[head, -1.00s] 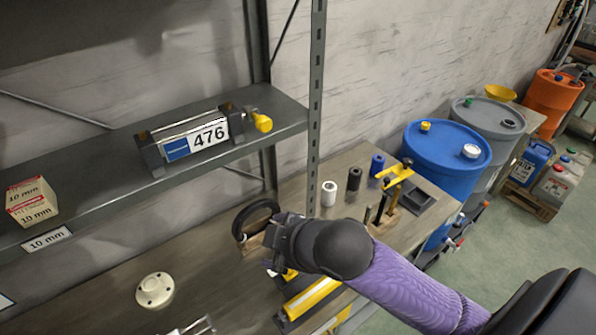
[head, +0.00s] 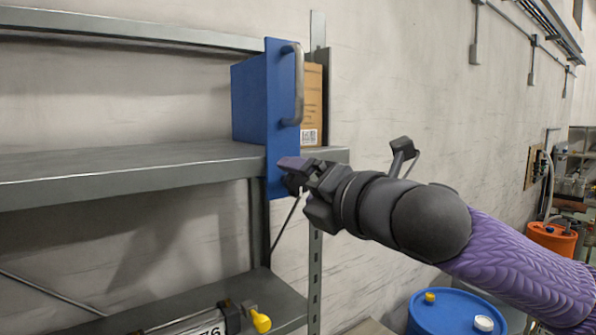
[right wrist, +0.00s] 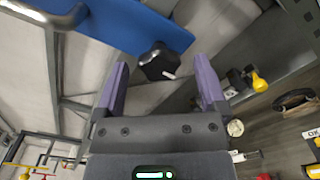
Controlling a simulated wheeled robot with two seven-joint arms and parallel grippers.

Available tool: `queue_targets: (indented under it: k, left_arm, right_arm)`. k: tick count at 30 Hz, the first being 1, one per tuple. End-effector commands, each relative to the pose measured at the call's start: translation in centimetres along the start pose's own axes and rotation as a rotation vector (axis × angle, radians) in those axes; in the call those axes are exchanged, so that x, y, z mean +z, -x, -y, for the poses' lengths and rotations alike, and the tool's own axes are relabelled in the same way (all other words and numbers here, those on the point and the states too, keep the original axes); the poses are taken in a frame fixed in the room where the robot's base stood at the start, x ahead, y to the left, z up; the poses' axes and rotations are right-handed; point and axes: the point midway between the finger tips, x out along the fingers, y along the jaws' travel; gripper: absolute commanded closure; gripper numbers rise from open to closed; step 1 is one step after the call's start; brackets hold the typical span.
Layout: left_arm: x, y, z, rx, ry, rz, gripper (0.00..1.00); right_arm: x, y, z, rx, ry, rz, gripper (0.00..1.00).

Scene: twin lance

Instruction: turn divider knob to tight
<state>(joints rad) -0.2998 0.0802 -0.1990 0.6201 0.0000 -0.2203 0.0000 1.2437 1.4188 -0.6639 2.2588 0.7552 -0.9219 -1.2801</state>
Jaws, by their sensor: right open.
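A blue divider panel (head: 281,75) with a grey bar handle (head: 298,85) stands upright at the end of a shelf in the head view. In the right wrist view, the blue panel (right wrist: 140,22) crosses the top. A black lobed knob (right wrist: 158,60) with a white mark on its lower right sits at the panel's edge. My right gripper (right wrist: 160,72) is open, and the knob appears between and just beyond its purple fingers. I cannot tell whether they touch it. In the head view, my right gripper (head: 288,165) is at the panel's lower part and the knob is hidden. My left gripper is out of view.
A cardboard box (head: 312,100) stands behind the panel. The grey shelf (head: 130,170) left of it is bare. A lower shelf carries a device with a yellow knob (head: 261,322). A blue drum (head: 455,315) stands at the lower right.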

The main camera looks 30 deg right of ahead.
Motion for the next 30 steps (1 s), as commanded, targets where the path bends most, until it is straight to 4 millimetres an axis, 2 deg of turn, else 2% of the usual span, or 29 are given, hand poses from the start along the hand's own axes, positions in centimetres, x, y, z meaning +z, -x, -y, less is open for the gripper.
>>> queue_targets:
  k: [5, 13, 14, 26, 30]
  left_arm:
    - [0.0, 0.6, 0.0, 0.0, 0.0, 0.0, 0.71]
    - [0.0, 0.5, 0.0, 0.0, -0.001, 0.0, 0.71]
    - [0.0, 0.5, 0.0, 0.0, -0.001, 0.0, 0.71]
    - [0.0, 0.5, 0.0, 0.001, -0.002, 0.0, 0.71]
    - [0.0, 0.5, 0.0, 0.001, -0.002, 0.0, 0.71]
  right_arm:
    - [0.1, -1.7, 0.0, 0.0, 0.0, 0.001, 0.09]
    - [0.0, -1.9, 0.1, -0.001, 0.001, 0.002, 0.09]
    - [0.0, -1.9, 0.1, -0.001, 0.001, 0.002, 0.13]
    - [0.0, -1.9, 0.1, -0.001, 0.0, 0.001, 0.98]
    - [0.0, -1.9, 0.1, -0.001, -0.003, 0.001, 1.0]
